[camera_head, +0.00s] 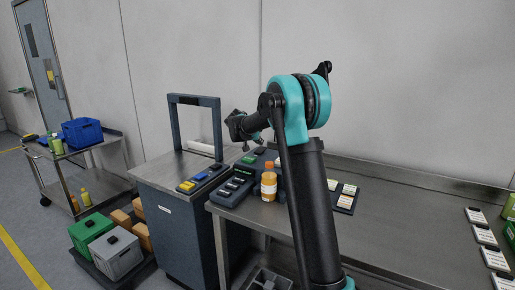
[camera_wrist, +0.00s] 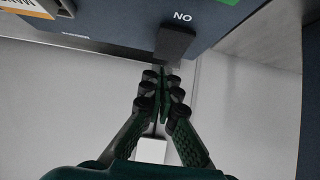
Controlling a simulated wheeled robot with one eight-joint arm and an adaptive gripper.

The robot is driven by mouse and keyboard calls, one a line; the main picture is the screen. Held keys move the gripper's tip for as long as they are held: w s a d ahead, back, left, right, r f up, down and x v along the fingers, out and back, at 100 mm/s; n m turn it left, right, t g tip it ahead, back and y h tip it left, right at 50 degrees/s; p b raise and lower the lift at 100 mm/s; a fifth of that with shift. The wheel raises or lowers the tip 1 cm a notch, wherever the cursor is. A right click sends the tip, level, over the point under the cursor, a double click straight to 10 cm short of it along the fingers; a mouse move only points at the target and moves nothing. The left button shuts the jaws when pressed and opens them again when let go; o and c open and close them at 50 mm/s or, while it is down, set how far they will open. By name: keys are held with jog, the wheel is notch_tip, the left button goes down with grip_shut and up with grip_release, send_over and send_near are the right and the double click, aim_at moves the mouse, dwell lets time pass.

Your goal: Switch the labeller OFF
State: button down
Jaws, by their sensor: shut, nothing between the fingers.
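In the wrist view a blue-grey panel (camera_wrist: 120,22), which I take to be the labeller's, fills the top. It carries white letters that read ON upside down. A dark switch lever (camera_wrist: 176,42) sticks out beside the letters. My gripper (camera_wrist: 162,72) is shut and empty, its fingertips very near the lever; I cannot tell whether they touch. In the head view a dark box, likely the labeller (camera_head: 262,160), stands on the bench behind an orange-capped bottle (camera_head: 268,182). My gripper hangs by its far left side, its fingertips hard to make out.
A dark block with several buttons (camera_head: 232,190) sits at the bench's left end. A cabinet (camera_head: 180,225) with a yellow and a blue switch and an upright frame (camera_head: 174,125) stands to the left. Label cards (camera_head: 348,190) lie right of my arm. The bench's middle right is clear.

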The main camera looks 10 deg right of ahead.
jog(key=r+v, duration=0.1)
jog(key=v, duration=0.9)
jog(key=shift+r, duration=0.2)
jog(key=shift+d, duration=0.15)
send_over(260, 149)
jog(key=f, duration=0.6)
jog(key=shift+s, duration=0.25)
notch_tip(260, 149, down, 2)
jog(key=shift+f, duration=0.1)
jog(key=shift+w+f, duration=0.1)
jog(key=shift+f, duration=0.65)
